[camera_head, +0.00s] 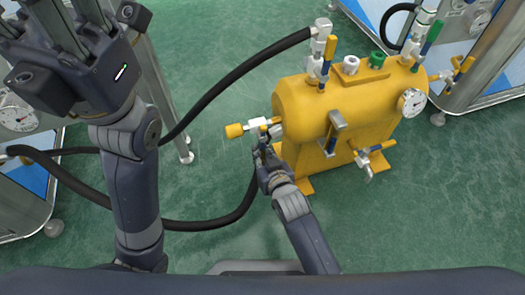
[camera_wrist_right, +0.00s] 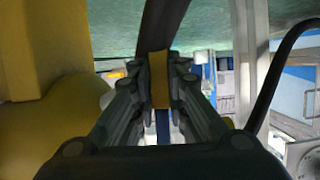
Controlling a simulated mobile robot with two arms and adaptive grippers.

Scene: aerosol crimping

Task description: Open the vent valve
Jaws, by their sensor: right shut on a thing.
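The yellow tank (camera_head: 315,112) stands on the green floor in the head view. My right gripper (camera_head: 263,150) is just below this valve. In the right wrist view its fingers (camera_wrist_right: 160,90) are closed on a narrow yellow-orange handle (camera_wrist_right: 159,68), with blue showing below. The handle's joint to the valve is hidden. My left arm's end (camera_head: 75,65) is at the upper left, away from the tank; its fingertips cannot be made out.
A black hose (camera_head: 235,78) runs from the tank's top fitting to the left; another hose (camera_head: 215,222) curves below the valve. A pressure gauge (camera_head: 411,102) and other valves are on the tank. Cabinets (camera_head: 22,195) stand at the left and upper right. Floor in front is clear.

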